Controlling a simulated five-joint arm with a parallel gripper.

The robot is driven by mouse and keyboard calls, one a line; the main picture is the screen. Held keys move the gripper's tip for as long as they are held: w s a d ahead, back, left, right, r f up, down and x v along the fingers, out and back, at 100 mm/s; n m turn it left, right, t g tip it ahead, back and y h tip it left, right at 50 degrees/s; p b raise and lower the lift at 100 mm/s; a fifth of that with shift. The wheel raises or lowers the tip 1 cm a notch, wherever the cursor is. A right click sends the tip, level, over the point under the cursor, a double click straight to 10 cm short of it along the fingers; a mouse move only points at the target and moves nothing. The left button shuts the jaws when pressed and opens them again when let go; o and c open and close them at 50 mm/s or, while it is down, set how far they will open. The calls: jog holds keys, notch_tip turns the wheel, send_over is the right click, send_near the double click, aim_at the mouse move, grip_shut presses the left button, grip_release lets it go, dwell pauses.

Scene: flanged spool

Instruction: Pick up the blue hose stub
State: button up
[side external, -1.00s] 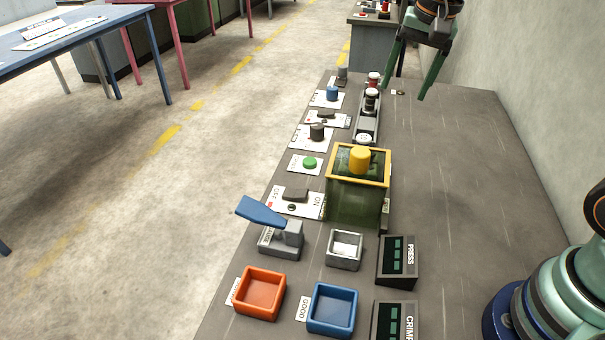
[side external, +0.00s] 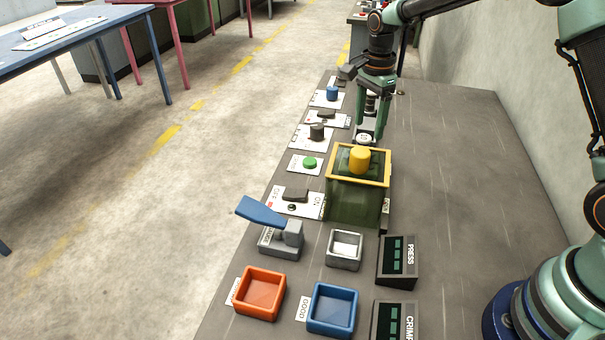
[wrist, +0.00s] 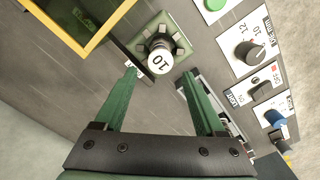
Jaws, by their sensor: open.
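The only blue stub-like piece I see is a short blue cylinder (side external: 332,92) on a white card at the bench's far left edge. It also shows in the wrist view (wrist: 274,119), at lower right; I cannot tell whether it is the hose stub or a control knob. My gripper (side external: 369,138) is open and points down behind the yellow-framed box. In the wrist view my gripper (wrist: 158,77) has its two green fingers apart with nothing held.
A green box with a yellow rim (side external: 340,200) and yellow cylinder (side external: 359,159) stands just in front of my gripper. Orange (side external: 259,293) and blue (side external: 332,309) bins are near. The bench's right side is clear.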

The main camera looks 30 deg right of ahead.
aim_at(364, 137)
jog(key=f, duration=0.2)
jog(key=a+f, duration=0.1)
jog(key=f, duration=0.2)
jog(key=shift+f, duration=0.8)
jog(key=shift+r, duration=0.1)
grip_shut()
